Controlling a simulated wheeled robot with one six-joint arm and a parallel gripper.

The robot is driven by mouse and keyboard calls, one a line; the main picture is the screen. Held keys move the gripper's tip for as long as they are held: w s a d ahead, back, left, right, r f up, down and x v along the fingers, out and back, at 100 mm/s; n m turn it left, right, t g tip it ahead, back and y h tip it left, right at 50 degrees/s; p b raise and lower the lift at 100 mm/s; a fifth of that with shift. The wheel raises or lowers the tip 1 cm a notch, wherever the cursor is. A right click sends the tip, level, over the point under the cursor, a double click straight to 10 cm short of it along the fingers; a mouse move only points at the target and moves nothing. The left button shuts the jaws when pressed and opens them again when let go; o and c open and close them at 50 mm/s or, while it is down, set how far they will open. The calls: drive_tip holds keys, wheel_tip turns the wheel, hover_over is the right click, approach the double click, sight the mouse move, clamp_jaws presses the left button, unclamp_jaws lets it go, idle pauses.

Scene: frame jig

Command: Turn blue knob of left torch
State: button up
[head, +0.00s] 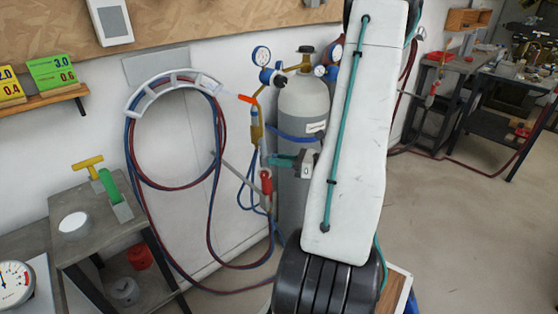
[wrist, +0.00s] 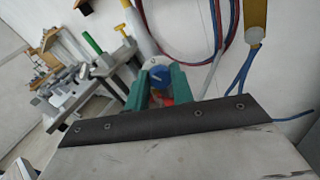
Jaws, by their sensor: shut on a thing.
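A torch (head: 257,132) hangs upright at the wall in the head view, left of the grey gas cylinder. Its body has a brass part, and a red part (head: 266,184) shows lower down. My gripper (head: 275,160) reaches it from the right at mid height. In the wrist view the blue knob (wrist: 158,74) sits between my two green fingers, which are shut on it. Something red-orange shows just below the knob there. The knob is not visible in the head view, where my gripper and the torch body overlap.
A grey gas cylinder (head: 303,125) with gauges (head: 262,55) stands close beside my gripper. Red and blue hoses (head: 215,190) hang on a white wall holder (head: 150,88) at left. A grey side table (head: 95,225) stands at lower left. Open floor lies to the right.

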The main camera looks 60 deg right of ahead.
drive_tip(key=o, duration=1)
drive_tip(key=shift+v, duration=3.9)
